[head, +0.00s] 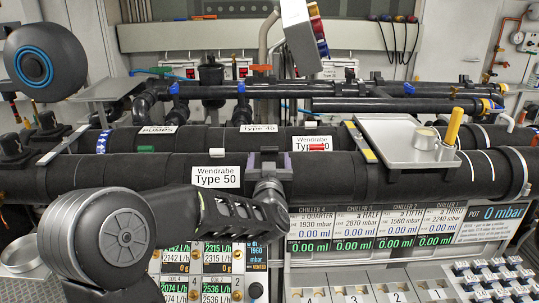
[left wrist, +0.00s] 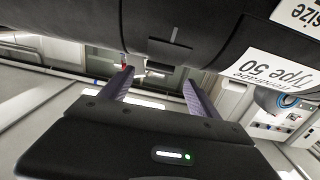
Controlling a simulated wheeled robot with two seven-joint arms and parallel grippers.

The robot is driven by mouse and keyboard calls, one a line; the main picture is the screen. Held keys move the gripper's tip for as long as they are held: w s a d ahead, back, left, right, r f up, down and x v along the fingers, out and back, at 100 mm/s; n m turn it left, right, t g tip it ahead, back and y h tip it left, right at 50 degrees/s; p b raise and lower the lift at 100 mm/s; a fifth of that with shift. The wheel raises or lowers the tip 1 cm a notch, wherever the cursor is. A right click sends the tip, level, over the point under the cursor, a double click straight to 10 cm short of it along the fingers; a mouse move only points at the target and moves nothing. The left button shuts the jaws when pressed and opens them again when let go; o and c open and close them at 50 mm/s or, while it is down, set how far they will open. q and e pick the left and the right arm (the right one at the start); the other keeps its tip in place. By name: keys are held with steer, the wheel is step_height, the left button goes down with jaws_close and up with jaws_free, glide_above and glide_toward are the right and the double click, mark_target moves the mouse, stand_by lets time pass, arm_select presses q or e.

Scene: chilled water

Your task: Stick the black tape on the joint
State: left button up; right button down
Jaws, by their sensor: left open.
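A thick black insulated pipe (head: 335,175) runs across the head view. A small black patch (left wrist: 168,50), which looks like the tape, lies on the pipe in the left wrist view, with a short tab standing on it. The joint line itself is hard to make out, black on black. My left gripper (head: 268,163) is at the pipe beside the "Type 50" label (head: 215,177). Its two purple-grey fingers are open and spread to either side of the patch, which also shows dark between them in the head view. Nothing is seen gripped. My right gripper is out of view.
A metal tray (head: 385,140) on the pipes at right holds a pale roll (head: 425,138) and a yellow-handled tool (head: 453,126). Chiller displays (head: 400,228) and switches stand below the pipe. More pipes and valves run behind. A tilted box (head: 300,35) stands above the pipes.

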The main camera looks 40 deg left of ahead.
mark_target(269, 151)
arm_select(q)
steer(key=shift+w+a, duration=0.25)
steer(key=shift+w, duration=0.1)
steer(key=p+x, duration=0.1)
steer(key=x, duration=0.3)
steer(key=shift+w, duration=0.2)
steer(key=shift+c, duration=0.4)
jaws_close()
step_height(269, 151, up, 10)
steer(key=p, duration=0.1)
stand_by(0.9)
stand_by(0.4)
